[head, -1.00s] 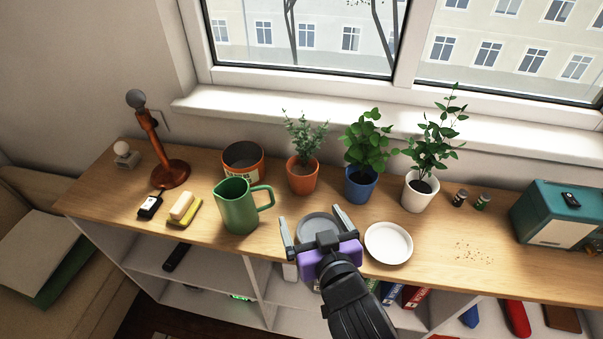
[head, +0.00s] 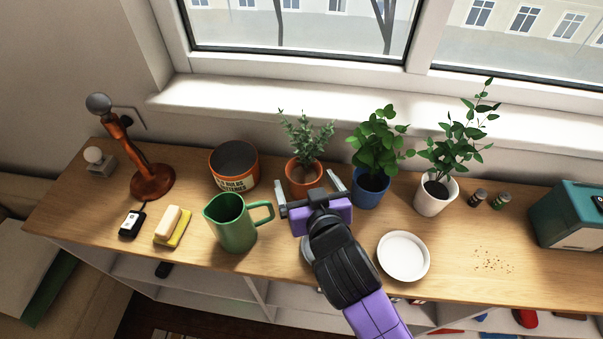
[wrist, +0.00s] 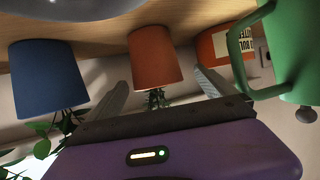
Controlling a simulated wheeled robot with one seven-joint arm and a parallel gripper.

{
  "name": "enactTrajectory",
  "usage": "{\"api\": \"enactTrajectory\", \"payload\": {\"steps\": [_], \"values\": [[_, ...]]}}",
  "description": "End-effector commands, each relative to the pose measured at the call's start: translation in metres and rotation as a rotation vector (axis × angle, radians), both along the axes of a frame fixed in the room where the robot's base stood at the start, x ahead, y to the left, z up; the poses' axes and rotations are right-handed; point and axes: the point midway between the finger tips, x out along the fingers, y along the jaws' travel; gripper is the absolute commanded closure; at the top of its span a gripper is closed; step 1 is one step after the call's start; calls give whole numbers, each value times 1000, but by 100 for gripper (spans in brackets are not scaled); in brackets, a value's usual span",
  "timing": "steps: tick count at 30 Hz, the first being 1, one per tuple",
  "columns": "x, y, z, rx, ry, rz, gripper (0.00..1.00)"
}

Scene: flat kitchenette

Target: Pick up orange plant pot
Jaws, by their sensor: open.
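The orange plant pot (head: 302,177) holds a small leafy plant and stands upright on the wooden counter, between the orange tin and the blue pot. In the wrist view, the orange pot (wrist: 154,58) appears upside down, ahead of and between the fingers. My gripper (head: 309,187) is open and empty, just in front of the pot in the head view. Its two grey fingers also show in the wrist view (wrist: 158,90). I see no finger closed on the pot, and its lower front is partly hidden by my gripper in the head view.
A blue pot (head: 370,189) stands close on the right, with a white pot (head: 433,199) beyond. An orange tin (head: 234,171) and a green pitcher (head: 232,229) are on the left. A white plate (head: 404,258) lies at front right. A grey plate (head: 307,250) is mostly under my arm.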

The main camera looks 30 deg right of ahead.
Motion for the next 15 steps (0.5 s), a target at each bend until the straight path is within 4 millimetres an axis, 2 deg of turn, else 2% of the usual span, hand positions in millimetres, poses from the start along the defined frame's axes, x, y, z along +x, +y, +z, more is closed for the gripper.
{"api": "enactTrajectory", "payload": {"steps": [8,15], "values": [[25,-7,-9,1,0,-1,5],[55,-17,-21,1,0,-1,5]]}}
